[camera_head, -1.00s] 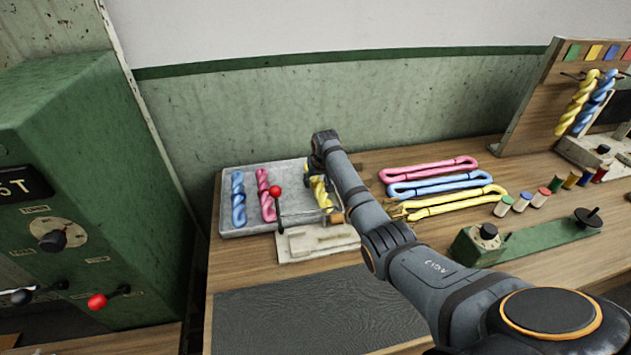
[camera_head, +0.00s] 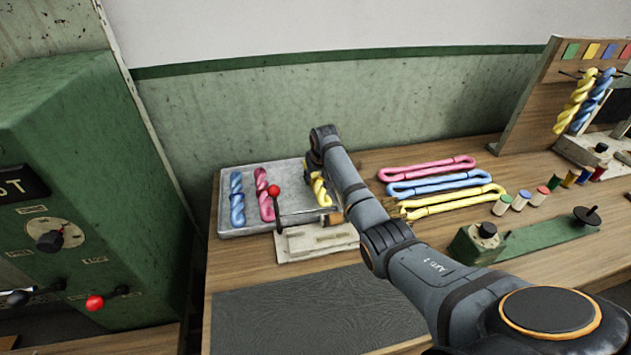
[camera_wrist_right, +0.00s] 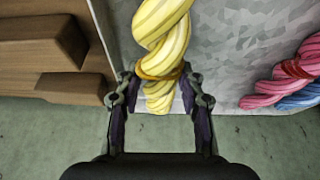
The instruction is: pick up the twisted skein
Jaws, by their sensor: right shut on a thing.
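The yellow twisted skein (camera_head: 320,191) is at the right end of the grey tray (camera_head: 290,176) in the head view, partly hidden by my right arm. In the right wrist view the skein (camera_wrist_right: 163,35) runs down between the two fingers of my right gripper (camera_wrist_right: 160,78). The fingers are shut on it near its lower, tied end. I cannot tell whether the skein is clear of the tray. A blue twisted skein (camera_head: 237,200) and a pink one (camera_head: 264,196) lie in the left part of the tray. My left gripper is not in view.
A red-knobbed lever (camera_head: 275,192) on a pale block (camera_head: 318,243) stands just in front of the tray. Pink, blue and yellow loose skeins (camera_head: 455,201) lie to the right. A green machine (camera_head: 110,180) is at left. The dark mat (camera_head: 300,312) is clear.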

